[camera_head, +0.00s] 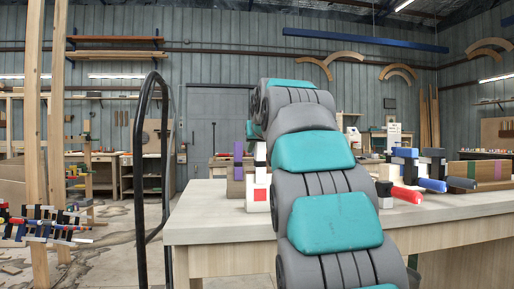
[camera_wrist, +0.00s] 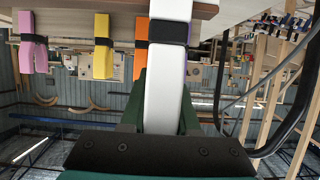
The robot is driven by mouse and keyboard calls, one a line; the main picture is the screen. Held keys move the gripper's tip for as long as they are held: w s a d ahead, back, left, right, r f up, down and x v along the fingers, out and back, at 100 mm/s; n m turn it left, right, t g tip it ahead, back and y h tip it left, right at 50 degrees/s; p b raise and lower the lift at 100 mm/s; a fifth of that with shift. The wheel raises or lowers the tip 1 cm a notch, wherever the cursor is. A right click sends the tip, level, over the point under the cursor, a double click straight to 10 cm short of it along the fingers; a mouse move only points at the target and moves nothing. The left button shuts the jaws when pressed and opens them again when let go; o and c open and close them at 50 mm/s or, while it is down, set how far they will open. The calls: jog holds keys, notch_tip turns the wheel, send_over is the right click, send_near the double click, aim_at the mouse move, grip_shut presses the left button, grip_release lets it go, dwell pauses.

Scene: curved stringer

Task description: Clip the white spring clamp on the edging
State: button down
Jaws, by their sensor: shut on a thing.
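The white clamp (camera_wrist: 164,95), a long white bar with a black band, stands in the middle of the wrist view. The green fingers of my gripper (camera_wrist: 164,82) are shut on its sides. Its far end is at the table edge (camera_wrist: 110,8); I cannot tell whether they touch. In the head view my arm hides the gripper. A white and black piece (camera_head: 261,160) shows just left of the arm, but I cannot tell if it is this clamp. I cannot pick out the edging with certainty.
Pink (camera_wrist: 33,45), yellow (camera_wrist: 103,50) and orange (camera_wrist: 141,40) clamps stand beside the white one. Red (camera_head: 407,194) and blue (camera_head: 431,184) clamp ends lie on the worktable (camera_head: 205,215) right of my arm. A black curved rail (camera_head: 140,150) rises at left.

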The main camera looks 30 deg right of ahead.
jog(key=shift+f, duration=0.4)
jog(key=c, duration=0.6)
grip_release()
jog(key=shift+s, duration=0.1)
jog(key=v, duration=0.7)
jog(key=shift+s+a+r+b, duration=0.15)
jog(key=shift+s+b, duration=0.15)
jog(key=shift+b, duration=0.1)
